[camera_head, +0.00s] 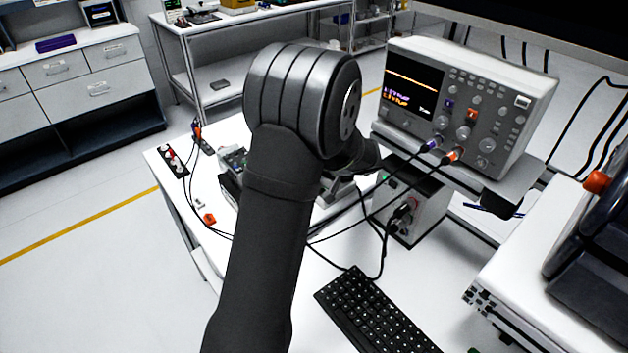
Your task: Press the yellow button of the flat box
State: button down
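No yellow button can be made out in the head camera view. A small flat black panel (172,161) with red and white round parts lies at the far left corner of the white table. I cannot tell whether it is the flat box. A dark device with a green part (236,160) stands beside my arm and is partly hidden by it. My dark arm rises through the middle of the view. Its wrist bends away behind the large joint, and my gripper's fingers are hidden there.
An oscilloscope (470,75) stands on a raised shelf at the right, with cables hanging down to a grey box (415,205). A black keyboard (372,315) lies at the front. A small orange part (209,219) lies near the table's left edge. Loose cables cross the table.

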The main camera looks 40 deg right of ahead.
jog(key=shift+s+a+f, duration=0.1)
jog(key=shift+s+f, duration=0.05)
jog(key=shift+f, duration=0.35)
jog(key=shift+r, duration=0.1)
jog(key=shift+d+r, duration=0.25)
jog(key=shift+r, duration=0.6)
jog(key=shift+r, duration=2.6)
jog(key=shift+a+f, duration=0.1)
